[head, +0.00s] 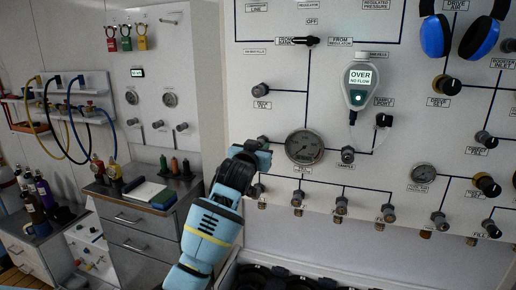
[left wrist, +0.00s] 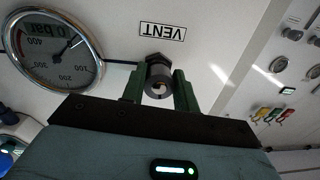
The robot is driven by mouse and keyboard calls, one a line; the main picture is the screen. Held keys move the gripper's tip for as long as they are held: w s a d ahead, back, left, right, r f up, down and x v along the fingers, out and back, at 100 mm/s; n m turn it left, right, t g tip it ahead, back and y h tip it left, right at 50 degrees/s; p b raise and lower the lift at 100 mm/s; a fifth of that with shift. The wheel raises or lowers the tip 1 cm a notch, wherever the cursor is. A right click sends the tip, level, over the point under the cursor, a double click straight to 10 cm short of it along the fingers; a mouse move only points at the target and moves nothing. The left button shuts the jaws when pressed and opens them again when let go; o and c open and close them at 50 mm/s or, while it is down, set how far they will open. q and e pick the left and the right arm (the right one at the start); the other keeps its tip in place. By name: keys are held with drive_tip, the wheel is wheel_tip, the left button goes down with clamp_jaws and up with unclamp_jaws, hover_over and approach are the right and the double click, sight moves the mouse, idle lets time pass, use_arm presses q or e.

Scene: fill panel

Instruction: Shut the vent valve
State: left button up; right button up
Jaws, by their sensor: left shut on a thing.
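The vent valve is a small dark metal knob (left wrist: 159,70) on the white panel, beside its upside-down VENT label (left wrist: 162,31) in the left wrist view. My left gripper (left wrist: 158,92) is shut on it, with one green finger on each side of the knob. In the head view my left gripper (head: 257,153) reaches the panel just left of the large round gauge (head: 304,147) and hides most of the valve and its label. The gauge also shows in the left wrist view (left wrist: 52,48). My right gripper is not in view.
A grey flow meter reading "OVER NO FLOW" (head: 361,80) hangs on the panel to the right. Several other knobs and a row of small valves surround the gauge. Blue ear defenders (head: 479,38) hang at top right. A drawer cabinet (head: 136,208) stands left of my arm.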

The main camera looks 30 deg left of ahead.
use_arm(q)
drive_tip(key=shift+r+m, duration=0.35)
drive_tip(key=shift+m, duration=0.65)
drive_tip(key=o, duration=0.7)
drive_tip(key=shift+o, duration=1.3)
drive_tip(key=shift+f, duration=0.25)
drive_tip(key=v, duration=0.7)
drive_tip(key=shift+s, duration=0.35)
drive_tip(key=shift+d, duration=0.15)
